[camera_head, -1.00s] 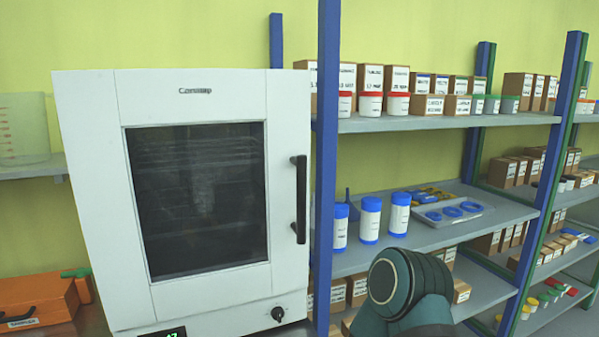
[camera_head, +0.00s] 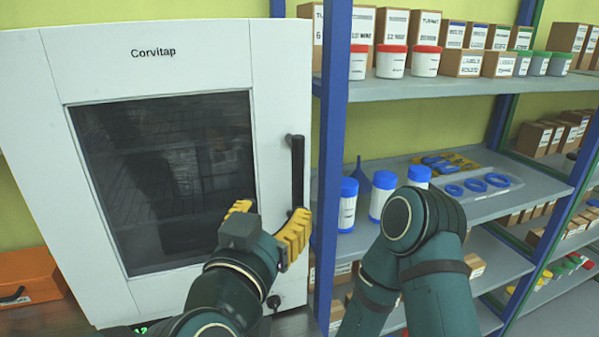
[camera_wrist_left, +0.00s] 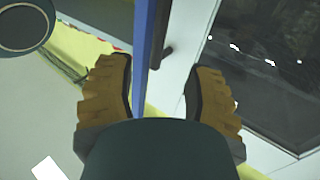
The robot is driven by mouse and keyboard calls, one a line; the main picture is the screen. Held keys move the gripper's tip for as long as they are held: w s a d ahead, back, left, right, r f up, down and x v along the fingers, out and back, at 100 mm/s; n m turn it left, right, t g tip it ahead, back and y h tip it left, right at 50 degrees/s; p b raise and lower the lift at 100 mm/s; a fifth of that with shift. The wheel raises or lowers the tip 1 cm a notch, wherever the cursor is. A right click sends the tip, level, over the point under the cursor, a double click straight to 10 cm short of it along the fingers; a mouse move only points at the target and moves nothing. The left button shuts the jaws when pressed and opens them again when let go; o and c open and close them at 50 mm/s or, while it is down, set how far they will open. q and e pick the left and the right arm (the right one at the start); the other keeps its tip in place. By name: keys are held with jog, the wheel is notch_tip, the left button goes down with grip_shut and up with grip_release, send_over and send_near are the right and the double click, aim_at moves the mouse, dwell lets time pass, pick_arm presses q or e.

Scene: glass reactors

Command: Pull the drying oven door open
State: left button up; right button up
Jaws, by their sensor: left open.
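The drying oven (camera_head: 150,60) is a white cabinet at the left of the head view. Its door, with a dark window (camera_head: 170,180), looks shut. The upright black door handle (camera_head: 297,170) is on the door's right side. My left gripper (camera_head: 268,222), with yellow ridged fingers, is open in front of the door's lower right. Its right finger overlaps the handle's lower end in the picture; I cannot tell whether they touch. In the left wrist view the open fingers (camera_wrist_left: 160,80) have the dark handle (camera_wrist_left: 176,30) beyond them, between their tips. My right gripper is out of view.
A blue shelf post (camera_head: 333,130) stands close to the right of the handle. Shelves hold boxes, blue-lidded bottles (camera_head: 348,205) and red-lidded jars (camera_head: 392,62). My other arm is in front of the shelves. An orange case (camera_head: 28,278) lies at the lower left.

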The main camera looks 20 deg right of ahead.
aim_at(296, 179)
pick_arm(q)
jog(key=x, duration=1.2)
jog(key=shift+w+d, duration=0.15)
jog(key=shift+w, duration=0.25)
grip_shut()
